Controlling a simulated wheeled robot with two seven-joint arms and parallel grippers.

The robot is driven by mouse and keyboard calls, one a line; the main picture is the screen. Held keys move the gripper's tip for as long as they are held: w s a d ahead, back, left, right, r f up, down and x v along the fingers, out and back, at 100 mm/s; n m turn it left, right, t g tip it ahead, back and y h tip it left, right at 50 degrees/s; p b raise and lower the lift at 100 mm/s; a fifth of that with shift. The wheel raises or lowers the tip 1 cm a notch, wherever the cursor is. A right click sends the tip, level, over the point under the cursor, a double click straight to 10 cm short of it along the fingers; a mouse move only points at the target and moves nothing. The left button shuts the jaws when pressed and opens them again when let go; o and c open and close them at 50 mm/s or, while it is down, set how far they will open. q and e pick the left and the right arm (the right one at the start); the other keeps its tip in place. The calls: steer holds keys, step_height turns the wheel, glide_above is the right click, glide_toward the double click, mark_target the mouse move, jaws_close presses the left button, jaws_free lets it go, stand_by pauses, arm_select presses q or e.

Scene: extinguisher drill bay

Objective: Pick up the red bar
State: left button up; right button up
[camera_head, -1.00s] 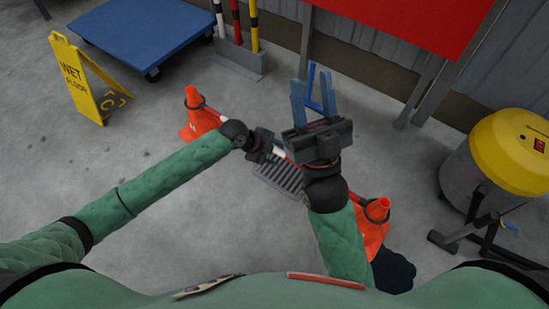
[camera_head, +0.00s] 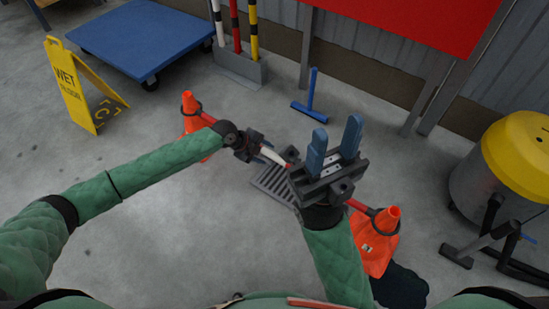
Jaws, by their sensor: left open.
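A red and white bar (camera_head: 273,156) runs slantwise between two orange cones, the left cone (camera_head: 192,112) and the right cone (camera_head: 379,243). My right gripper (camera_head: 334,143) is open and empty, blue fingers pointing up and apart. It hides part of the bar.
A floor grate (camera_head: 270,184) lies under the bar. A blue T-shaped tool (camera_head: 310,95) is on the floor behind. A yellow wet-floor sign (camera_head: 72,83) and blue cart (camera_head: 140,38) stand left, a yellow-topped bin (camera_head: 520,155) right. Front-left floor is clear.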

mark_target(272, 155)
arm_select(q)
steer(key=b+x, duration=0.1)
steer(key=x, duration=0.3)
steer(key=shift+r, duration=0.1)
steer(key=shift+d, duration=0.1)
jaws_close()
steer(key=shift+r, duration=0.15)
